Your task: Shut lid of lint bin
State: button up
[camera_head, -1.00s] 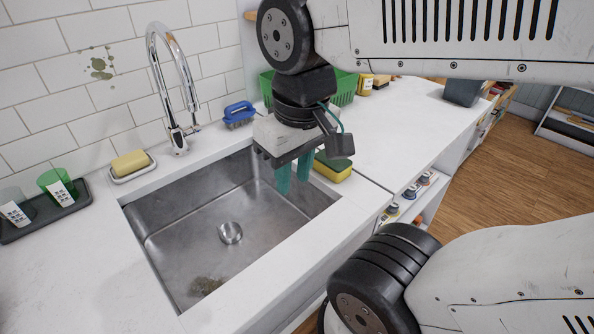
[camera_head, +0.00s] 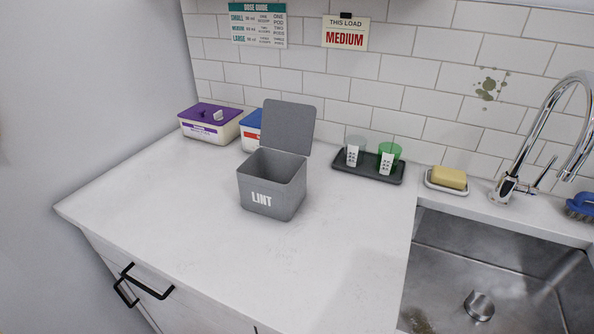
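The lint bin (camera_head: 271,192) is a grey square box marked LINT, standing upright on the white counter. Its grey lid (camera_head: 288,127) is open, raised nearly upright at the bin's back edge, on the side toward the wall. The bin's inside looks empty as far as it shows. My gripper is out of view now.
A purple-lidded tub (camera_head: 211,122) and a blue-lidded tub (camera_head: 251,130) stand behind the bin. A dark tray (camera_head: 366,174) with two cups is behind it at right. The sink (camera_head: 480,270) and faucet (camera_head: 507,186) are further right. The counter in front of the bin is clear.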

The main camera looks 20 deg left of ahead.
aim_at(287, 126)
jog(key=u, duration=0.05)
jog(key=k, duration=0.5)
jog(key=z, duration=2.25)
jog(key=k, duration=1.35)
jog(key=u, duration=2.2)
jog(key=i, duration=1)
